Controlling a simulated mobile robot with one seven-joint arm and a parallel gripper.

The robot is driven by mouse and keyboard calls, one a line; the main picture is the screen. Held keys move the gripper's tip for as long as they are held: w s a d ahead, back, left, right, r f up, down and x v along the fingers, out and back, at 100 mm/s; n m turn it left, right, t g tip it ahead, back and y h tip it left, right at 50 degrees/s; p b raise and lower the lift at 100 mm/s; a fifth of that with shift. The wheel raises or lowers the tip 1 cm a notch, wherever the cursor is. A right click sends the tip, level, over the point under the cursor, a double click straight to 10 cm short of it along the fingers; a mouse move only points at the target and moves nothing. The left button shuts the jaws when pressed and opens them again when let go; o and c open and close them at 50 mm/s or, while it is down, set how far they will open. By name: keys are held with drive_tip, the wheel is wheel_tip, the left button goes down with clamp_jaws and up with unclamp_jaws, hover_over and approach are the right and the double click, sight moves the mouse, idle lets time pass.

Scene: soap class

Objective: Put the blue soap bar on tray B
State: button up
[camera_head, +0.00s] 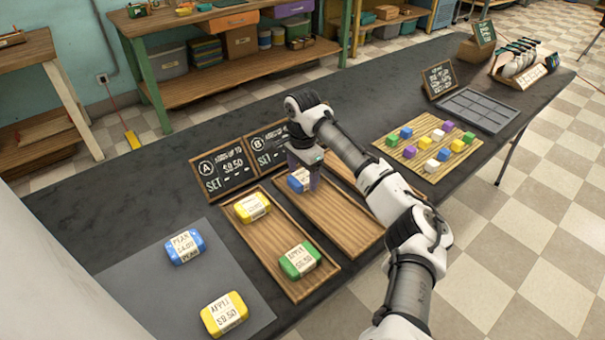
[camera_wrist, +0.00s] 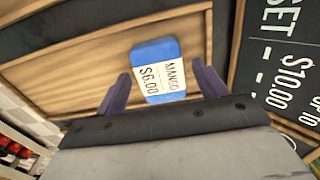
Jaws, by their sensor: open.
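In the wrist view this blue bar (camera_wrist: 154,52) reads MANGO $6.00 and rests on the wood (camera_wrist: 75,75). My gripper (camera_head: 304,173) is low over that end of tray B, with its purple fingers open. In the wrist view the fingers (camera_wrist: 163,76) stand on either side of the bar's near part, with gaps on both sides. A second blue bar (camera_head: 185,247), labelled PEAR $4.00, lies on the grey mat.
Tray A (camera_head: 265,240) holds a yellow bar (camera_head: 252,207) and a green bar (camera_head: 300,260). Another yellow bar (camera_head: 224,314) is on the grey mat (camera_head: 140,280). Signs A (camera_head: 222,168) and B (camera_head: 268,145) stand behind the trays. A board of coloured cubes (camera_head: 408,152) lies right.

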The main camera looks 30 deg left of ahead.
sight(302, 177)
wheel_tip(302, 177, up, 12)
idle(0.3)
drive_tip(key=shift+s+f, duration=0.1)
drive_tip(key=shift+f, duration=0.05)
